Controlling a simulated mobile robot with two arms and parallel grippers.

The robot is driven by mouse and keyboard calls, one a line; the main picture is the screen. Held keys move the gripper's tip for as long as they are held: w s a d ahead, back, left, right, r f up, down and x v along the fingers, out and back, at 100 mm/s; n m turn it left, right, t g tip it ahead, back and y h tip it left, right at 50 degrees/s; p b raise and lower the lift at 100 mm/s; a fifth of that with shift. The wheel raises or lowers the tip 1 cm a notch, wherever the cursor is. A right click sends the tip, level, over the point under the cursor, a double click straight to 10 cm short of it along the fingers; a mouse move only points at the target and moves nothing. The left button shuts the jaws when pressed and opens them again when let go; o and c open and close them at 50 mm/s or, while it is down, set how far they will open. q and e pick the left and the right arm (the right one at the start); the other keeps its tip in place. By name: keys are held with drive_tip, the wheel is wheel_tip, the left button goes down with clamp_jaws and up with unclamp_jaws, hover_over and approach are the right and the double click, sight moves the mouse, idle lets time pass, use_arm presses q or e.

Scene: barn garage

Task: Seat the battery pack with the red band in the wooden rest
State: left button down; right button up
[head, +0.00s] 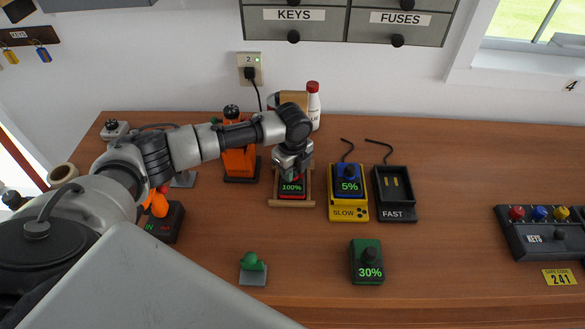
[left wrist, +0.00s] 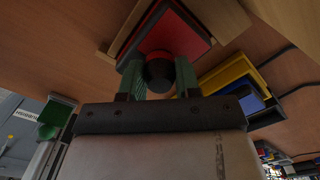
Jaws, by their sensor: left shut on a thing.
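The battery pack with the red band (head: 292,188) reads 100% in the head view. My left gripper (head: 291,168) is over it, reaching down from behind. In the left wrist view the green-tipped fingers (left wrist: 159,78) are shut on the dark round knob of the red-edged pack (left wrist: 178,38). The wooden rest (head: 291,204) frames the pack, with its rails along the sides; a rail also shows in the left wrist view (left wrist: 128,32). I cannot tell whether the pack touches the rest's floor. My right gripper is not in view.
Right of the rest stand the yellow SLOW charger (head: 348,213) with a blue 5% pack (head: 348,186), and the empty FAST charger (head: 398,214). A green 30% pack (head: 367,272) lies in front. A white bottle (head: 314,108) and an orange object (head: 238,160) stand behind and left.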

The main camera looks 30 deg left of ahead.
use_arm(q)
drive_tip(key=shift+f, duration=0.15)
drive_tip(key=shift+c, duration=0.8)
unclamp_jaws()
wheel_tip(320, 180, up, 7)
drive_tip(key=p, duration=0.6)
drive_tip(key=shift+f+p, duration=0.1)
drive_tip(key=shift+p, duration=0.2)
drive_tip(key=shift+r, duration=1.1)
